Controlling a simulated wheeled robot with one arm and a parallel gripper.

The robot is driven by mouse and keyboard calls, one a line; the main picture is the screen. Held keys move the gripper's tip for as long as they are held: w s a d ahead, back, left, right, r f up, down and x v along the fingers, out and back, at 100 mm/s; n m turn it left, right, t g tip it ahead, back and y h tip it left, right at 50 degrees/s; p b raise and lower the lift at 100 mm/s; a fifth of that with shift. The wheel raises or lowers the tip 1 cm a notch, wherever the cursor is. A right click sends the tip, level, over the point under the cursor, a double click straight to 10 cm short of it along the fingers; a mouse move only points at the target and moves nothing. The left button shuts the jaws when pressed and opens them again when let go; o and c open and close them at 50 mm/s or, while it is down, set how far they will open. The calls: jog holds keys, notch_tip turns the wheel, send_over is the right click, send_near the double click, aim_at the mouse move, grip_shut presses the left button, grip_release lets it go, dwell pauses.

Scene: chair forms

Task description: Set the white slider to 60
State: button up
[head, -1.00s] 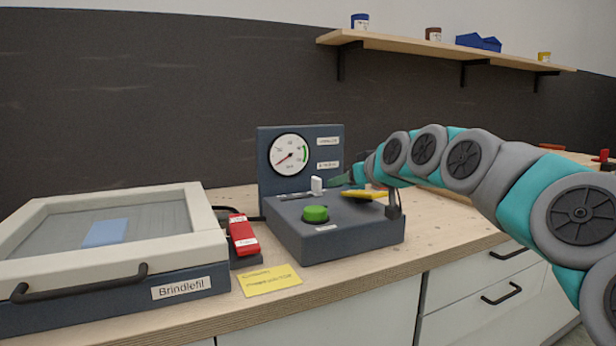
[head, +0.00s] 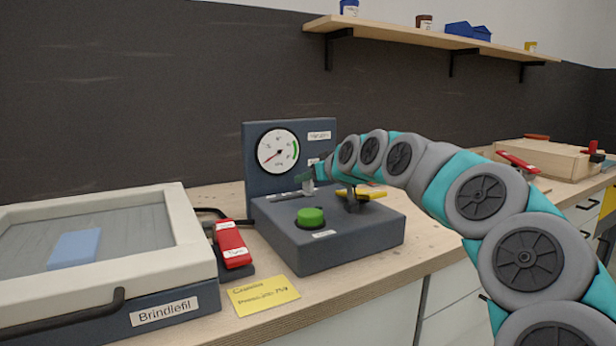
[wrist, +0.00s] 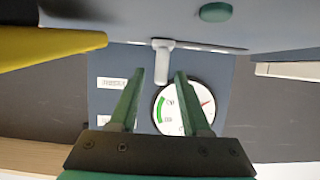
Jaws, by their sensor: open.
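The white slider (wrist: 161,60) stands on its track (wrist: 200,46) on the dark blue-grey control box (head: 345,245). In the wrist view its knob shows just beyond and between my two green fingertips. My gripper (wrist: 160,76) is open, with one finger on each side of the knob's line; I cannot tell whether either touches it. In the head view my gripper (head: 308,177) is at the slider (head: 308,187) and partly hides it. The dial (head: 278,151) stands behind, its red needle pointing to the lower left. The slider's scale numbers are not readable.
A green button (head: 311,217) and a yellow-handled lever (head: 365,193) are on the same box, the lever close to my arm. A red switch (head: 232,244), a yellow note (head: 263,296) and a lidded case (head: 165,310) are to the left. A shelf (head: 430,38) hangs above.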

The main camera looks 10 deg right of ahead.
jog(key=shift+x, duration=0.8)
jog(key=shift+c, duration=0.2)
grip_shut()
dwell(0.6)
